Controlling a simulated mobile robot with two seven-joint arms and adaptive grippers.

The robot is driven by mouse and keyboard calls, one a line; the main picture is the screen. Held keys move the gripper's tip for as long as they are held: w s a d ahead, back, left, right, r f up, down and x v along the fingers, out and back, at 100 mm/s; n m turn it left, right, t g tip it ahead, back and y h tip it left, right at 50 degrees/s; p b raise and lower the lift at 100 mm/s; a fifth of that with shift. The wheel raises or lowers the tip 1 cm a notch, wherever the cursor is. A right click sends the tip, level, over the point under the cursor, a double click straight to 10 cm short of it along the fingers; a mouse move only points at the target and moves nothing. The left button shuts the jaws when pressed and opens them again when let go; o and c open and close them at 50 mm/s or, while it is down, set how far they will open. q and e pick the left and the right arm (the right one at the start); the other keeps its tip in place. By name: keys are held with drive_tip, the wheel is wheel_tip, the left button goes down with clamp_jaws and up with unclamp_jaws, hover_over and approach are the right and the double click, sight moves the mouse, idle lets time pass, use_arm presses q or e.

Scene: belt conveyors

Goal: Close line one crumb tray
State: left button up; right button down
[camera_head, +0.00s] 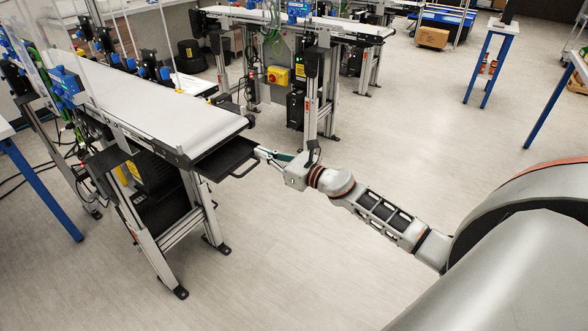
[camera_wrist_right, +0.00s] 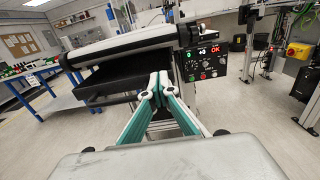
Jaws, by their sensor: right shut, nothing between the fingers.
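The black crumb tray (camera_head: 226,157) sticks out from under the near end of the white belt conveyor (camera_head: 165,103) in the head view. It has a dark rim and looks open. In the right wrist view the tray (camera_wrist_right: 108,84) lies left of the fingertips, below the belt end. My right gripper (camera_head: 259,153) is shut and empty, with its green-sided fingers at the tray's outer right edge. In the right wrist view the fingertips (camera_wrist_right: 158,80) meet close to the tray; I cannot tell whether they touch it. My left gripper is not in view.
A control panel with a red display (camera_wrist_right: 205,61) stands just beyond the fingers in the wrist view. A second conveyor (camera_head: 300,22) with a yellow switch box (camera_head: 278,75) stands behind. Aluminium legs (camera_head: 208,212) support the near conveyor.

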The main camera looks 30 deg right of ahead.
sight(234, 143)
drive_tip(key=b+x, duration=0.3)
drive_tip(key=x, duration=0.8)
drive_tip(key=shift+f, duration=0.1)
drive_tip(key=shift+w+a, duration=0.2)
drive_tip(key=shift+w, duration=0.2)
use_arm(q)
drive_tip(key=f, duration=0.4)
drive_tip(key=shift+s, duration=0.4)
use_arm(e)
drive_tip(key=shift+r, duration=0.25)
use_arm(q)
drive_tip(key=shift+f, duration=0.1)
use_arm(e)
drive_tip(key=shift+d, duration=0.1)
